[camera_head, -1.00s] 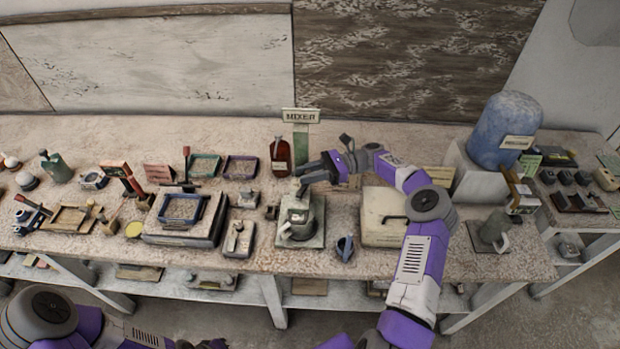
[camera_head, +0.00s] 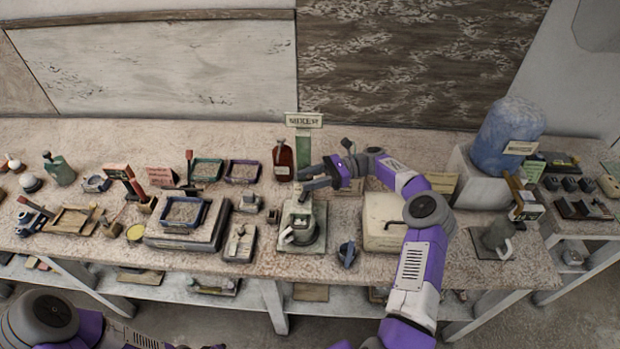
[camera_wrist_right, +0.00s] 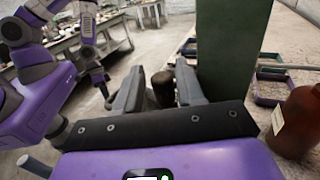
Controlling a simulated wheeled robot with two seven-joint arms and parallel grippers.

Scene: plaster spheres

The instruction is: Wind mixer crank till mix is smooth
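The mixer (camera_head: 318,232) stands on the bench under a "MIXER" sign (camera_head: 304,120), with a pale cup or jug (camera_head: 299,231) on its base. My right gripper (camera_head: 306,178) reaches in from the right, over the mixer's top, and hides much of the crank. In the right wrist view its two fingers stand apart, with a dark brown knob (camera_wrist_right: 162,88) between them, likely the crank's grip. A gap shows beside the knob; firm contact is not visible. The smoothness of the mix cannot be seen. My left arm shows at the lower left, but its gripper is not clear.
A brown bottle (camera_head: 283,160) stands behind the mixer and shows close by in the wrist view (camera_wrist_right: 296,125). A pale box (camera_head: 384,222) is to the right, a small blue-grey jug (camera_head: 347,253) in front. A big blue container (camera_head: 506,138) stands farther right. Trays crowd the left.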

